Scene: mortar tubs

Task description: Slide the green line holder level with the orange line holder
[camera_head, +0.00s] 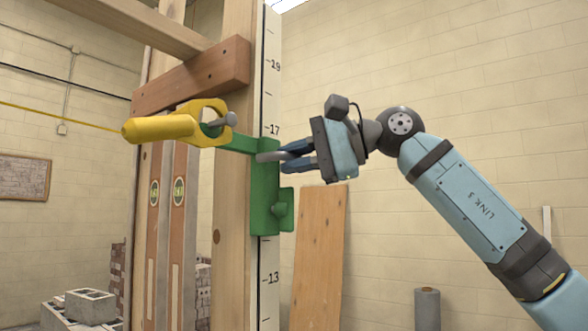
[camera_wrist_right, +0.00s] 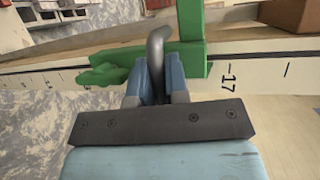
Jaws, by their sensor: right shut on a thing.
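The green line holder (camera_head: 266,192) sits on the numbered white strip (camera_head: 271,70) of the upright post, its top just below the 17 mark and its bottom above 13. A green arm reaches left from its top, and a knob sticks out low on its right. My right gripper (camera_head: 286,157) is at the holder's upper right, shut on its grey curved handle (camera_head: 268,157). In the right wrist view, the blue fingers (camera_wrist_right: 165,82) flank the grey handle (camera_wrist_right: 156,48) beside the green body (camera_wrist_right: 191,30). I see no orange line holder. My left gripper is out of view.
A yellow tool (camera_head: 160,128) with a forked head is at the end of the green arm. A brown wooden block (camera_head: 195,77) crosses the post (camera_head: 232,200) above it. Two spirit levels (camera_head: 175,220) stand left of the post. A board (camera_head: 318,255) leans behind.

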